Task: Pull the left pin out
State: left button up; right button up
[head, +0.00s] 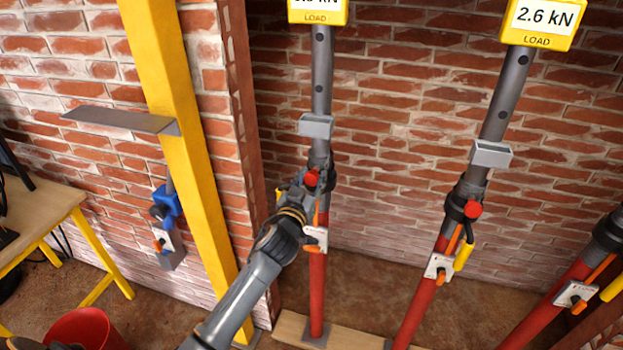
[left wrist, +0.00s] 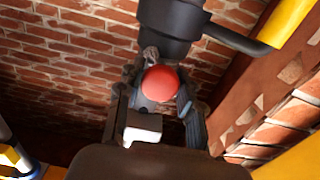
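The left prop (head: 317,275) is a grey tube over a red tube. Its pin has a red ball knob (head: 312,178), which also shows large in the left wrist view (left wrist: 161,83). My left gripper (head: 318,172) is at this knob, with one finger on each side and little or no gap showing. Whether the fingers press on it is unclear. The pin's shaft is hidden behind the knob and fingers, and the knob sits close to the prop's collar (left wrist: 168,35). The middle prop has its own red-knobbed pin (head: 473,209). My right gripper is not in view.
Yellow load displays (head: 541,22) top the props. A yellow post (head: 178,120) with a grey plate (head: 122,120) and blue clamp (head: 166,203) stands left of my arm. A yellow-legged table (head: 42,215) and red bucket (head: 82,330) are further left. Brick wall lies behind.

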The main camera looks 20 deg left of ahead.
aim_at(311, 181)
pick_arm(q)
grip_shut()
jog(key=s, duration=0.2)
jog(key=s+p, duration=0.1)
jog(key=s, duration=0.2)
jog(key=shift+s+d, duration=0.3)
jog(key=shift+d, duration=0.05)
jog(key=shift+s+f, duration=0.1)
jog(key=o, duration=0.8)
grip_release()
jog(key=shift+o, duration=0.2)
jog(key=shift+s, duration=0.1)
jog(key=shift+s, duration=0.1)
jog(key=s+d, duration=0.1)
jog(key=s, duration=1)
jog(key=shift+s, duration=0.4)
